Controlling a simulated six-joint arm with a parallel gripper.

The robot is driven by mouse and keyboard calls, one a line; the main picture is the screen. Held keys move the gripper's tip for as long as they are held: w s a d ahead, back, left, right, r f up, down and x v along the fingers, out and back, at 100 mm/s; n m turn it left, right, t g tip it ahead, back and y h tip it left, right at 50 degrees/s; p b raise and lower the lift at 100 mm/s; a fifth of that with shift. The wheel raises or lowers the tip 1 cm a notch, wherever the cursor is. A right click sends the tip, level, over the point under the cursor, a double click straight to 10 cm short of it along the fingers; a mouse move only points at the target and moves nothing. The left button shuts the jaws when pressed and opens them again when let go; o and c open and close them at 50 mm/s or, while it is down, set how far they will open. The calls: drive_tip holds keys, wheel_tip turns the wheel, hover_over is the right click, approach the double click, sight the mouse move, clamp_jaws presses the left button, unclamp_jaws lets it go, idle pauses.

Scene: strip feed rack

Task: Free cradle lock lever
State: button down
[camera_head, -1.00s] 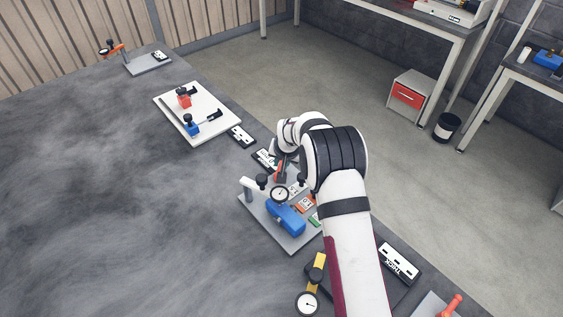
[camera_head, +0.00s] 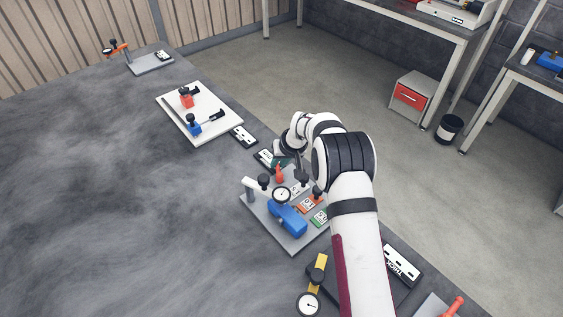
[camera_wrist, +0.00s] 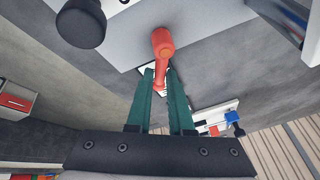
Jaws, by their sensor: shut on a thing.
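The red lock lever (camera_head: 280,174) stands at the far edge of the grey fixture plate (camera_head: 263,212). In the wrist view, the lever (camera_wrist: 162,52) has a rounded head and a thinner shaft running down between my fingers. My gripper (camera_wrist: 161,80) has two teal fingers shut on the lever's shaft. In the head view my gripper (camera_head: 277,162) shows only in part, just behind the lever, with my wrist beside it. The cradle itself cannot be told apart clearly.
On the plate are a blue block (camera_head: 287,219), a dial gauge (camera_head: 282,194), black knobs (camera_head: 263,180) and small labelled cards (camera_head: 319,218). A white board (camera_head: 191,129) with red and blue clamps lies beyond. The table's left side is clear.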

drive_tip(key=shift+s+a+n+g+y, duration=0.1)
drive_tip(key=shift+a+n+g+y, duration=0.2)
drive_tip(key=shift+n, duration=0.65)
drive_tip(key=shift+s+a+n+g+y, duration=0.1)
drive_tip(key=shift+a+n+g+y, duration=0.15)
drive_tip(key=shift+n, duration=0.7)
drive_tip(key=c, duration=0.8)
unclamp_jaws()
drive_tip(key=v, duration=1.5)
drive_tip(key=shift+d+r, duration=0.15)
drive_tip(key=shift+r, duration=0.25)
drive_tip(key=shift+r, duration=0.1)
